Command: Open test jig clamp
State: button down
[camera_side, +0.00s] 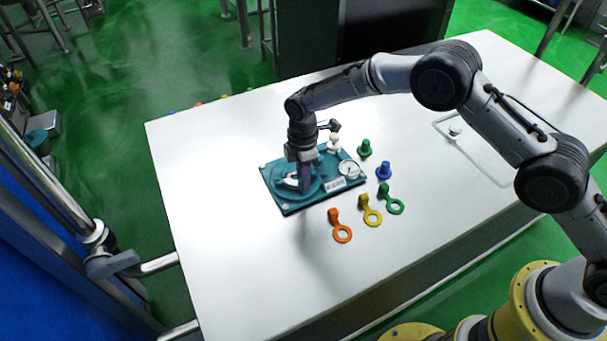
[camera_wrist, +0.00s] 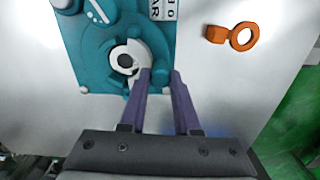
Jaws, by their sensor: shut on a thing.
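The test jig is a teal plate (camera_side: 273,183) with a label and a round white gauge (camera_side: 349,169), flat on the white table; it also shows in the wrist view (camera_wrist: 82,48). Its clamp, a round teal part with a white and black centre (camera_wrist: 127,60), is at the jig's left end in the side view, partly hidden by my gripper. My gripper (camera_side: 304,188) points down there.
Orange (camera_side: 341,229), yellow (camera_side: 370,213) and green (camera_side: 391,202) ringed tags lie in front of the jig. A green plug (camera_side: 364,147) and a blue plug (camera_side: 384,169) stand to its right. The table (camera_side: 220,250) is clear at front left.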

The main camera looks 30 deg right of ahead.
jog(key=a+m, duration=0.1)
jog(key=s+m, duration=0.1)
jog(key=m, duration=0.1)
jog(key=shift+a+r, duration=0.1)
jog(key=shift+a, duration=0.3)
jog(key=a+m, duration=0.1)
jog(key=m, duration=0.1)
jog(key=a+m, duration=0.1)
jog(key=m, duration=0.1)
jog(key=shift+s+a+m, duration=0.35)
jog(key=shift+m, duration=0.05)
jog(key=a+m, duration=0.2)
jog(key=m, duration=0.1)
jog(key=shift+w+a, duration=0.1)
jog(key=shift+w+a+m, duration=0.3)
jog(key=shift+a+m, duration=0.25)
jog(key=shift+m, duration=0.6)
jog(key=shift+w+a+m, duration=0.25)
jog(key=shift+a+m, duration=0.3)
jog(key=shift+m, duration=0.6)
jog(key=c, duration=0.6)
grip_release()
